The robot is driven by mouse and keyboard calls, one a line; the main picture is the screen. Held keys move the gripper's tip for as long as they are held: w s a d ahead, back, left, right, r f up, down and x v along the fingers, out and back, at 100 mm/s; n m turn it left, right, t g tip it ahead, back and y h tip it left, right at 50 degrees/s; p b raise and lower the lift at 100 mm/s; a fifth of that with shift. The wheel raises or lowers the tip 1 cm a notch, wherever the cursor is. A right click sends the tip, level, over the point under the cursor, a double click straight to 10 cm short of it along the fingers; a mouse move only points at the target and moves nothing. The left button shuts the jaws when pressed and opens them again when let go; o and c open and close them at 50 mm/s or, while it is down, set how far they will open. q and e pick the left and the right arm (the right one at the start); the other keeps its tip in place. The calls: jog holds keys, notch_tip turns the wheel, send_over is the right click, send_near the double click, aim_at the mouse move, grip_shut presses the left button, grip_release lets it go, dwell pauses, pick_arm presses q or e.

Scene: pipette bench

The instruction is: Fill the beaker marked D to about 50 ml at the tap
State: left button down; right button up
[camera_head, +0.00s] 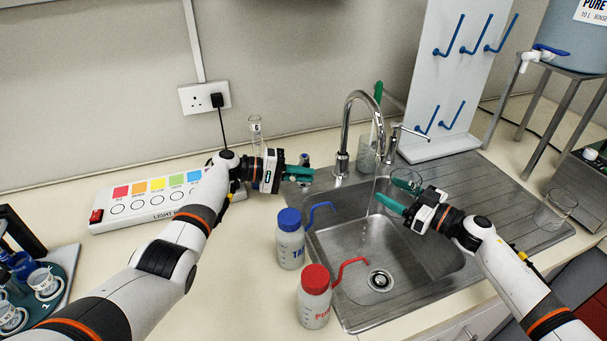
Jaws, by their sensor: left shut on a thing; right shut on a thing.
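The tall chrome tap (347,130) stands behind the sink basin (345,240). A thin water stream (371,192) falls from its spout into the basin. My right gripper (398,194) is shut on a clear glass beaker (407,174) over the back right of the basin, just right of the stream. No letter or water level can be read on it. My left gripper (299,173) is shut by the back left corner of the sink. A small dark-capped item (304,159) shows at its fingertips; the grip itself is hard to make out.
A blue-capped bottle (290,244) and a red-capped bottle (314,300) stand left of the sink. Another glass beaker (554,210) stands on the right drainboard. A glass vessel with a green-handled brush (378,120) is behind the tap. A light box (150,198) lies left.

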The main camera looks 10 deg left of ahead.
pick_arm(q)
jog(key=shift+f, duration=0.1)
jog(key=c, duration=1.5)
grip_release()
jog(key=shift+o, duration=0.2)
jog(key=v, duration=1.2)
